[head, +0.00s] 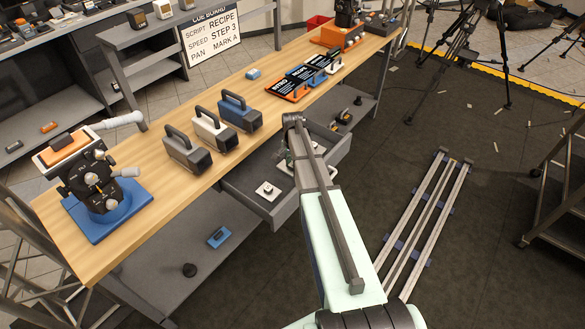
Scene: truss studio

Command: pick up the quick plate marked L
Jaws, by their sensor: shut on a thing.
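My gripper (287,163) is in the head view, low over the open drawer (236,193) under the wooden bench, partly hidden by my own arm. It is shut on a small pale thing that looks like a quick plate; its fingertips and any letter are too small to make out. A white square plate with a dark centre (267,191) lies in the drawer, left of and in front of my gripper. I cannot read a letter on it.
The wooden bench (165,187) above the drawer carries several cameras, a tripod head on a blue base (97,190) and slates (287,88). A blue item (219,237) lies on the lower shelf. Slider rails (425,220) lie on the floor at right.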

